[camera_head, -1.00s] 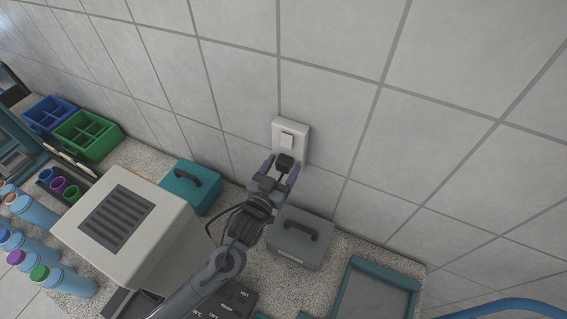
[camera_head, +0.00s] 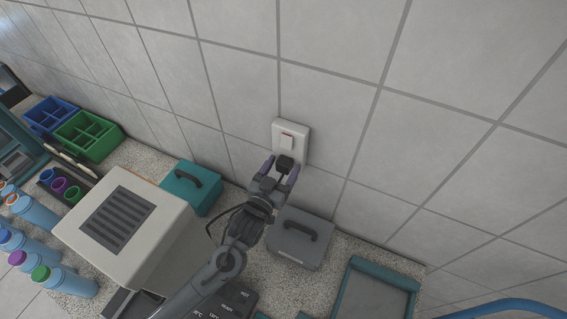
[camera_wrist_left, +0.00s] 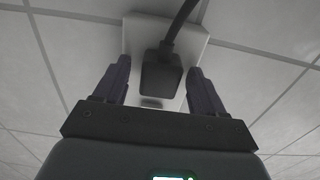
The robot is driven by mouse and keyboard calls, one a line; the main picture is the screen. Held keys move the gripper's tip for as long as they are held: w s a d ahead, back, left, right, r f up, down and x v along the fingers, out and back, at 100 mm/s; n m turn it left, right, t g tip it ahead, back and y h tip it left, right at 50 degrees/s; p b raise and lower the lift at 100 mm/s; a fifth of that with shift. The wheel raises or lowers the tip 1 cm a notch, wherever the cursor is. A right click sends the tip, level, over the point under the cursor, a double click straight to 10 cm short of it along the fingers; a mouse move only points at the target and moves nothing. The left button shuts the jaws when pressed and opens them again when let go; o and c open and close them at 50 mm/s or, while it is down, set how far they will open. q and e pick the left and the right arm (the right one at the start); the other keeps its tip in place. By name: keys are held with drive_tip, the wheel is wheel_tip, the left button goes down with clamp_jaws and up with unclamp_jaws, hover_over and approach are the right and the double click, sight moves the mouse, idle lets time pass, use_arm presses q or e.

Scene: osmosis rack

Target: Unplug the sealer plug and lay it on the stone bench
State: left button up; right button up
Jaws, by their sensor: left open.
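The sealer plug (camera_head: 285,162), a black block, sits at the white wall socket (camera_head: 302,133), below its switch. In the left wrist view the plug (camera_wrist_left: 161,80) lies between the two fingers, with a dark cord running up from it and the white socket plate (camera_wrist_left: 195,48) behind. My left gripper (camera_head: 279,169) is open, with one finger on each side of the plug. Gaps show between the fingers and the plug in the left wrist view. The stone bench (camera_head: 345,252) is the speckled surface below. My right gripper is out of view.
A grey case (camera_head: 313,252) with a handle stands on the bench just below my left gripper. A teal case (camera_head: 205,200) and a large beige machine (camera_head: 160,215) stand to the left. A teal-rimmed tray (camera_head: 350,282) lies at the right. Bare bench shows between case and tray.

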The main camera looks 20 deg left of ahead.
sight(281, 169)
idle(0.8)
use_arm(q)
clamp_jaws()
drive_tip(key=shift+p, duration=0.3)
drive_tip(key=shift+s+r, duration=0.1)
drive_tip(key=shift+s, duration=0.45)
drive_tip(key=shift+s+a+p, duration=0.2)
drive_tip(key=shift+s+p, duration=0.8)
drive_tip(key=shift+s, duration=0.6)
drive_tip(key=shift+s+p, duration=0.35)
drive_tip(key=shift+s, duration=0.45)
